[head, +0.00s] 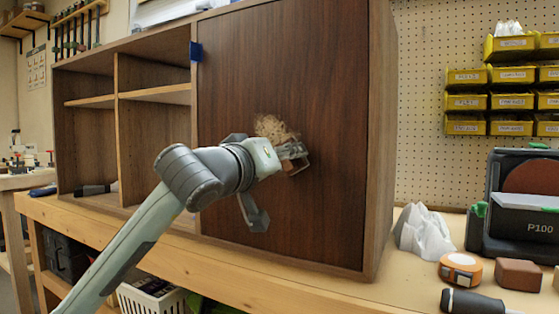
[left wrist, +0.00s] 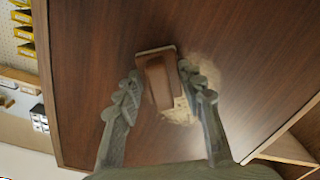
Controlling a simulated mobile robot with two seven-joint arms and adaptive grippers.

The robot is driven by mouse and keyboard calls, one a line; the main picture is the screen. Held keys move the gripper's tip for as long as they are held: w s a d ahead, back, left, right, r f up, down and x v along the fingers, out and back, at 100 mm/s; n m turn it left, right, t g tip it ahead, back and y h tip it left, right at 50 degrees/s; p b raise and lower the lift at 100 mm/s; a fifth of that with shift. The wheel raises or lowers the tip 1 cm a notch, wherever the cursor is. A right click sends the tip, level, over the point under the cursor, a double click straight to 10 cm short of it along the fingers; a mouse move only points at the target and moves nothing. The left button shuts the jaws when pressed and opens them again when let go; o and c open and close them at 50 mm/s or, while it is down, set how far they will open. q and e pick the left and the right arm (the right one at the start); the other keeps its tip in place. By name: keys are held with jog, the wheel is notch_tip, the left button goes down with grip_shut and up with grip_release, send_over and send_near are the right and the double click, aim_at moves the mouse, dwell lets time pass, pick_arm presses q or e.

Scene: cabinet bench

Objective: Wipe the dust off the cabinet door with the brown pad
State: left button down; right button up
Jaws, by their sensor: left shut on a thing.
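The cabinet door (head: 300,70) is a dark brown upright panel, and it also fills most of the left wrist view (left wrist: 110,35). A pale tan dust patch (head: 270,127) lies near its middle; in the left wrist view the dust (left wrist: 207,70) shows beside and below the pad. My left gripper (head: 292,153) is shut on the brown pad (head: 299,166), in front of the door just right of the dust. In the left wrist view the pad (left wrist: 158,82) sits between the fingertips, at or very close to the door. The gripper partly hides the pad and possibly some dust.
Open shelves (head: 155,95) stand left of the door. On the bench (head: 420,285) at right are a crumpled white cloth (head: 424,232), a tape measure (head: 460,269), a brown block (head: 518,274) and a sander (head: 515,215). Yellow bins (head: 512,75) hang on the pegboard.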

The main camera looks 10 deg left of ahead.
aim_at(289, 141)
pick_arm(q)
jog(key=shift+s+d, duration=0.25)
jog(key=shift+d, duration=0.35)
jog(key=shift+s+d, duration=0.2)
jog(key=shift+d, duration=0.35)
jog(key=shift+w+a+r, duration=0.25)
jog(key=shift+a+r, duration=0.15)
jog(key=shift+a, duration=0.2)
jog(key=shift+w+a+r, duration=0.2)
jog(key=shift+a+r, duration=0.2)
jog(key=shift+a, duration=0.2)
jog(key=shift+w+a+b, duration=0.25)
jog(key=shift+w+a, duration=0.05)
jog(key=shift+a, duration=0.55)
jog(key=shift+w+a+b, duration=0.2)
jog(key=shift+w+a, duration=0.15)
jog(key=shift+a, duration=0.55)
jog(key=shift+w+a+b, duration=0.25)
jog(key=shift+w+a, duration=0.05)
jog(key=shift+a, duration=0.55)
jog(key=shift+a, duration=0.1)
